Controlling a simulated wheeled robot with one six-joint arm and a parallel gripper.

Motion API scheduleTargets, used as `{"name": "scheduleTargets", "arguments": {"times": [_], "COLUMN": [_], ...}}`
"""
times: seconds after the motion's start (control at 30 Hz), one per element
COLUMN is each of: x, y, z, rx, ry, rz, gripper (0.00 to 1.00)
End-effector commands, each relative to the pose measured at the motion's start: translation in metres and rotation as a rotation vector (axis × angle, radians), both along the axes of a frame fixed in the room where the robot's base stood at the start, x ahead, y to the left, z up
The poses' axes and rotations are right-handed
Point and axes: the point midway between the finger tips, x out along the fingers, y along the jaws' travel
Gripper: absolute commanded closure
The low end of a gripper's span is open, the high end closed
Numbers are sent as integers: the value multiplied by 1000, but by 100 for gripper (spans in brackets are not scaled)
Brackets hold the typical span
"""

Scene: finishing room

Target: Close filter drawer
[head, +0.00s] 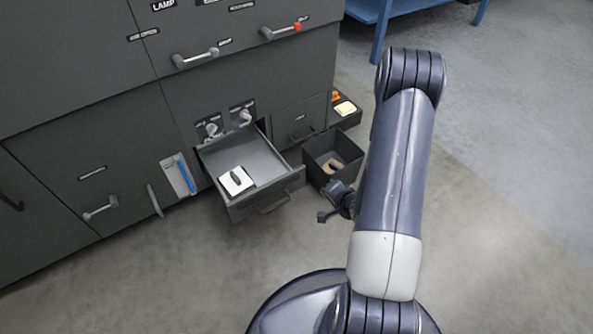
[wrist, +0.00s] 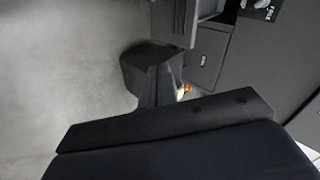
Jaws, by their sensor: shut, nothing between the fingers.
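The filter drawer (head: 285,187) is a grey drawer pulled out of the lower cabinet in the head view. Its front panel with a bar handle faces me, and a white block with a dark top (head: 236,181) lies inside. My gripper (head: 323,216) is shut and empty, in front of and to the right of the drawer front, apart from it in the picture. The wrist view shows part of what looks like the drawer front (wrist: 174,20) at the top. My gripper's dark body fills the bottom of that view; its fingertips are hard to make out there.
A dark open bin (head: 333,160) with a small tan item stands right of the drawer, close to my gripper. A blue table (head: 380,22) stands at the back. The floor at right is clear.

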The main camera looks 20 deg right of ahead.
Motion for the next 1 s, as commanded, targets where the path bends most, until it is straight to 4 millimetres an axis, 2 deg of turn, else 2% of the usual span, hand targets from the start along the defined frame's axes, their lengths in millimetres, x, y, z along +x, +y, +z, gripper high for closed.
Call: {"name": "scheduleTargets", "arguments": {"times": [0.2, 0.47, 0.57, 0.9, 1.0], "x": [-6, 0, 12, 71, 88], "y": [8, 14, 18, 38, 43], "z": [-1, -7, -14, -52, -53], "rx": [254, 324, 322, 321, 320], "ry": [-94, -122, -123, -123, -125], "rz": [-86, -103, -100, -100, -100], "gripper": [100, 100, 100, 100, 100]}}
